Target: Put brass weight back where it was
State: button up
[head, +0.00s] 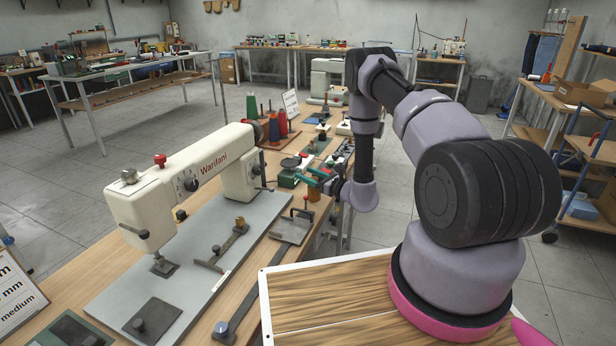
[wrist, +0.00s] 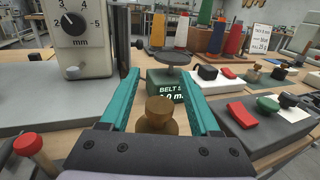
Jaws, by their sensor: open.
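The brass weight (wrist: 158,115) is a round, knobbed piece, seen in the wrist view between the two teal fingers, close to the palm. Its lower part is hidden by the gripper body. My gripper (wrist: 165,75) is open, one finger to each side of the weight, and I cannot tell whether either touches it. In the head view my gripper (head: 305,175) is low over the right side of the long bench.
A cream sewing machine (head: 200,165) on a grey plate (head: 180,270) is at left. A grey block (wrist: 268,125) with red and green knobs is right of my gripper. Thread cones (wrist: 213,37) stand behind. A red-capped post (wrist: 28,148) is at lower left.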

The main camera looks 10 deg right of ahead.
jog(key=v, duration=1.2)
jog(key=a+r+n+g+y, duration=0.3)
jog(key=r, duration=0.4)
jog(key=a+r+n+g+y, duration=0.2)
jog(key=a+r+n, duration=0.15)
jog(key=r, duration=0.35)
jog(key=s+a+r+n+g+h, duration=0.1)
jog(key=s+a+r+n+g, duration=0.1)
jog(key=s+r+n+g, duration=0.4)
jog(key=s+a+r+n+g, duration=0.2)
jog(key=s+a+r+n, duration=0.1)
jog(key=r, duration=0.5)
jog(key=s+d+r+n+t+h, duration=0.3)
jog(key=s+r+h, duration=0.3)
jog(key=s+r, duration=0.2)
jog(key=s+d+r+n+t+h, duration=0.3)
jog(key=s+d+r+n+h, duration=0.2)
jog(key=s+r, duration=0.4)
jog(key=shift+s+d+r+n+h, duration=0.25)
jog(key=shift+s+d+n+h, duration=0.1)
jog(key=shift+s+d+h, duration=0.6)
jog(key=shift+w+a, duration=0.1)
jog(key=shift+a, duration=0.05)
